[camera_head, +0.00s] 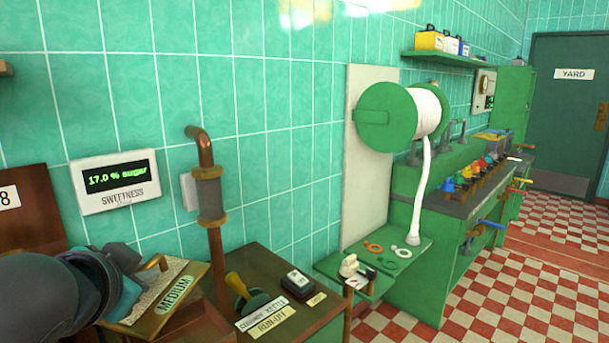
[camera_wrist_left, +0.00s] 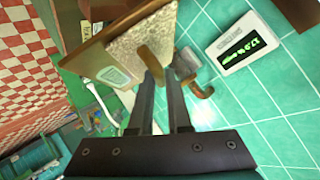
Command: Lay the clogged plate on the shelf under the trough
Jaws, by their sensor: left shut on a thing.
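The plate (camera_head: 152,305), a wooden-edged board with a speckled, crusted face and a label reading MEDIUM, is at the lower left of the head view. It also shows in the left wrist view (camera_wrist_left: 130,45), tilted. My left gripper (camera_head: 140,277) is shut on its brass handle (camera_wrist_left: 152,65); the fingers (camera_wrist_left: 163,80) reach it from below in the wrist view. In the head view, my arm covers the plate's left part. I cannot make out the trough or the shelf under it. My right gripper is not in view.
A brown bench (camera_head: 300,325) carries a green-and-yellow tool (camera_head: 247,297), a dark box (camera_head: 300,283) and a RUN-OFF sign (camera_head: 271,321). A copper pipe (camera_head: 215,250) rises behind the plate. A sweetness display (camera_head: 115,182) hangs on the wall. Open checkered floor lies right.

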